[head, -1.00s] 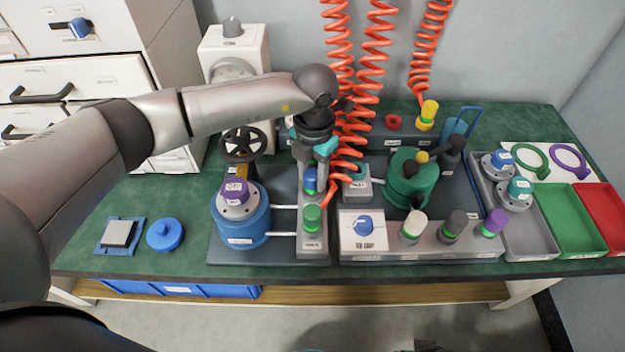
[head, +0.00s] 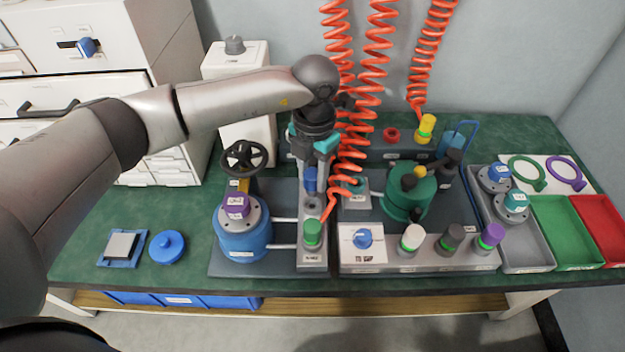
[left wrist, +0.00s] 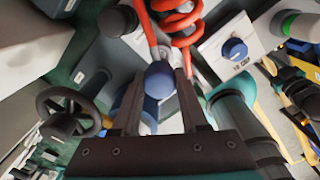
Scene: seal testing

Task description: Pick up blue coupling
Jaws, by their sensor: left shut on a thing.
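The blue coupling (head: 310,180) is upright between the fingers of my left gripper (head: 311,170), above a grey rail with a round socket (head: 312,204) showing just below it. In the left wrist view the blue coupling (left wrist: 159,80) sits between the two dark fingers of the left gripper (left wrist: 160,92), which are shut on it. The gripper comes down from above, and its body hides the coupling's top in the head view. My right gripper is not in view.
Orange coiled hoses (head: 350,140) hang close to the right of the left gripper. A green coupling (head: 312,233) stands at the rail's front end. A blue vessel with a purple cap (head: 236,206) is to the left, and a green vessel (head: 408,192) to the right.

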